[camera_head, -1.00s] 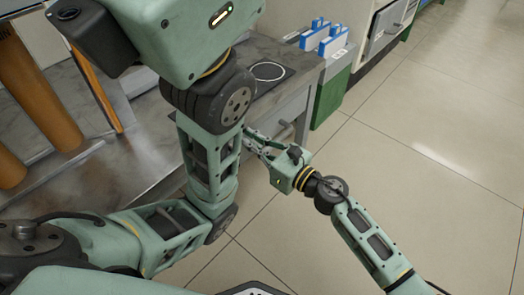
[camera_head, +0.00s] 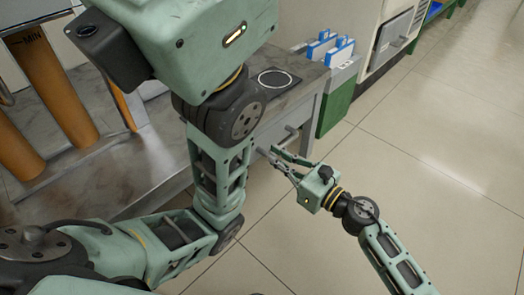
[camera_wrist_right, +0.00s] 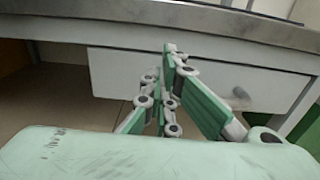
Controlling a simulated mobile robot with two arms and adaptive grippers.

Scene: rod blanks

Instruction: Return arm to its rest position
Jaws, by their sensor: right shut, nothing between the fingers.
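My right gripper (camera_head: 268,152) is in front of the grey bench, beside its drawer front, in the head view. Its green linkage fingers are shut and empty. In the right wrist view the closed fingers (camera_wrist_right: 170,52) point toward the white drawer front (camera_wrist_right: 125,75). I cannot tell the exact gap between the fingertips and the bench. My right arm reaches in from the lower right over the tiled floor. My left arm fills the left and centre of the head view. Its gripper is not in view.
The bench top (camera_head: 130,180) runs along the left, with tall orange-brown cylinders (camera_head: 58,95) on it. A black pad with a white ring (camera_head: 274,80) lies at its far end. Blue-and-white boxes (camera_head: 325,48) stand beyond, above a green bin (camera_head: 335,108). The floor (camera_head: 420,140) to the right is clear.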

